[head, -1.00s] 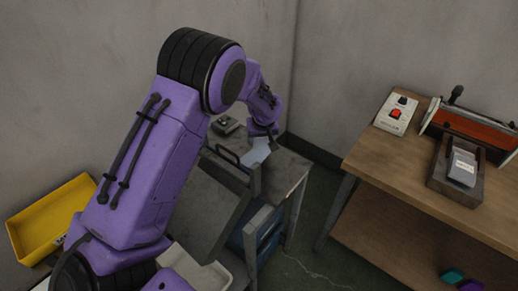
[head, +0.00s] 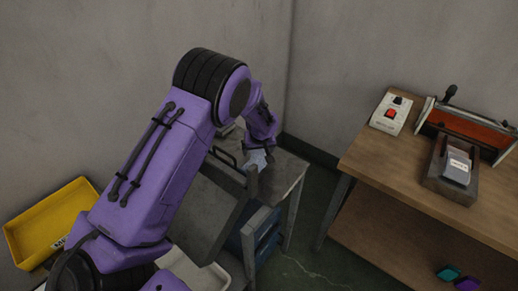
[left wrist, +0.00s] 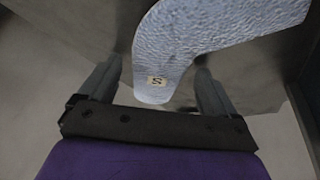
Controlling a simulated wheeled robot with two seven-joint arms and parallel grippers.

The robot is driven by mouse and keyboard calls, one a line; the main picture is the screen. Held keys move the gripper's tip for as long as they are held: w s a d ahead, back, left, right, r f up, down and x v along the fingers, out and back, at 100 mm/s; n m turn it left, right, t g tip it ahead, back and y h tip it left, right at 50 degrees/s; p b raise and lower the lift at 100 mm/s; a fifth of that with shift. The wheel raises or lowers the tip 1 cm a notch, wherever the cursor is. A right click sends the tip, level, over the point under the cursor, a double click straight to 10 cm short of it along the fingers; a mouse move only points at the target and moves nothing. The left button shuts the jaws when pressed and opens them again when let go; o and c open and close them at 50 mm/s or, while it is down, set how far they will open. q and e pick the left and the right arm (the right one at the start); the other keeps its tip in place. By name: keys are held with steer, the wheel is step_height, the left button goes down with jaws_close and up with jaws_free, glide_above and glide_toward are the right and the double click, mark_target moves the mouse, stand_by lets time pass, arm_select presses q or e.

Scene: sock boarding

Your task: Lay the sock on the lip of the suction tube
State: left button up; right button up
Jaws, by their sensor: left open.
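The sock (head: 256,159) is pale blue-grey and lies on the grey table in the head view, partly hidden by my left gripper (head: 259,148). In the left wrist view the sock (left wrist: 195,42) is large and bent, with a small tag marked like an S near its rounded end. That end lies between the two spread fingers of my left gripper (left wrist: 158,68), with a gap on each side. The left gripper is open. I cannot make out the suction tube or its lip. My right gripper is not in view.
A yellow tray (head: 17,240) is at left and a pale tray (head: 212,276) at the bottom. A wooden bench (head: 380,165) at right carries a control box (head: 391,113), a red-orange machine (head: 465,124) and a dark card holder (head: 436,181). Floor shows between the tables.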

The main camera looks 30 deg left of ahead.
arm_select(q)
steer(key=v, duration=1.2)
steer(key=shift+r+b, duration=0.2)
steer(key=shift+b, duration=0.25)
